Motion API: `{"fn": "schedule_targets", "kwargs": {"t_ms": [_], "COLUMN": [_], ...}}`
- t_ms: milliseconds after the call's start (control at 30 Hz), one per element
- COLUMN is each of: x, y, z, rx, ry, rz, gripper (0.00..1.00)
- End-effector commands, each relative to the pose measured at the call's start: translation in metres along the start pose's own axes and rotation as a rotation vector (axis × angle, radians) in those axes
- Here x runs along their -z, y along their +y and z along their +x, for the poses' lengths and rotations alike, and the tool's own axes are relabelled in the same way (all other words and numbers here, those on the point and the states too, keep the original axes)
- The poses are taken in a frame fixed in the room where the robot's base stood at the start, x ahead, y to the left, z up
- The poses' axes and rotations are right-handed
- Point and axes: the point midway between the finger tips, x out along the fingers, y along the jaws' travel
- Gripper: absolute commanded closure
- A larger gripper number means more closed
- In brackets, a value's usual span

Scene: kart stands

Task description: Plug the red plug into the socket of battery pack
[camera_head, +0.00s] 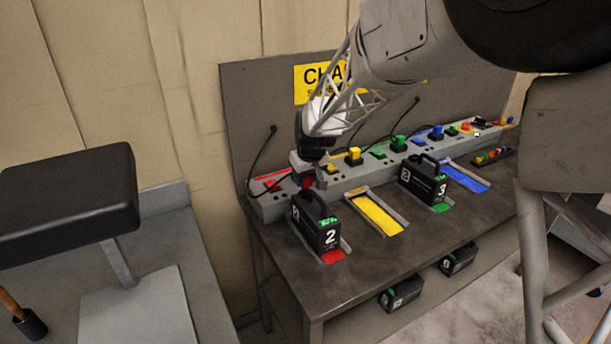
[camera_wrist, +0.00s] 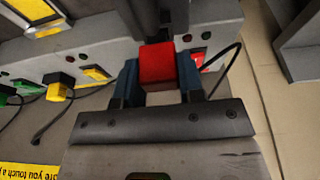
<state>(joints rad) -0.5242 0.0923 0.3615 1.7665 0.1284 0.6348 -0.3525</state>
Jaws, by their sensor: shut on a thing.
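My gripper (camera_head: 309,160) is at the left end of the grey charging strip, just behind and above the battery pack marked 2 (camera_head: 318,232). In the wrist view its two blue fingers (camera_wrist: 159,78) are shut on the red plug (camera_wrist: 157,62). The red plug also shows small in the head view (camera_head: 307,182). A black cable runs at its side. The black pack 2 stands upright in the bay with a red floor (camera_head: 333,256). Its socket is not clearly visible, and I cannot tell whether the plug touches the pack.
The charging strip (camera_head: 362,177) carries yellow (camera_head: 354,154), green (camera_head: 398,142) and blue (camera_head: 437,131) plugs. The yellow bay (camera_head: 377,212) is empty. Pack 3 (camera_head: 422,184) stands in the green bay. The blue bay (camera_head: 465,176) is empty. More packs sit below the bench.

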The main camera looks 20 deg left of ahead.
Motion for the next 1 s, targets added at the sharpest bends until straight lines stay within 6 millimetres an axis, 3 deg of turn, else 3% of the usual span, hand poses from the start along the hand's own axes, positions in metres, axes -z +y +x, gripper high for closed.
{"fn": "schedule_targets", "kwargs": {"t_ms": [867, 900, 1000], "x": [-0.004, -0.004, -0.004], "y": [0.0, 0.0, 0.0], "z": [0.015, 0.015, 0.014], "rx": [0.0, 0.0, 0.0], "ry": [0.0, 0.0, 0.001], "rz": [0.0, 0.0, 0.0], "gripper": [0.89, 0.61, 0.46]}}
